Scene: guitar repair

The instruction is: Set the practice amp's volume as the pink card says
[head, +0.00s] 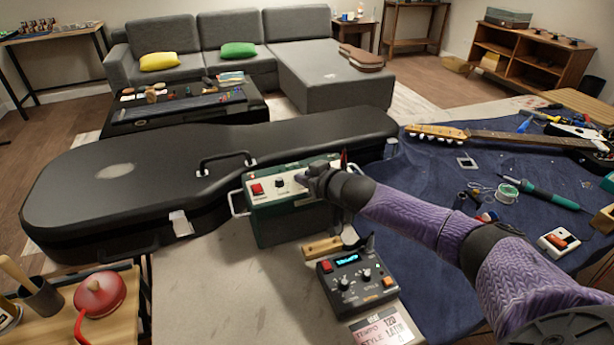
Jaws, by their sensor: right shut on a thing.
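The practice amp (282,227) is a green box with a pale control panel, standing in front of the guitar case. Its panel shows a red switch (257,190) and a dark knob (280,184). My right gripper (308,181) is at the right part of this panel, shut on what appears to be another knob, which it hides. I cannot read the knob settings. A pinkish card (383,331) lies at the bottom edge, partly cut off; it seems to read "TEMPO 120" and "STYLE LATIN". My left gripper is not in view.
A dark drum-machine-like box (357,281) with a lit display and knobs stands in front of the amp. The large black guitar case (110,180) lies behind and left. A guitar (500,136) and tools lie on the blue cloth at right. Bare tabletop (215,290) is at front left.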

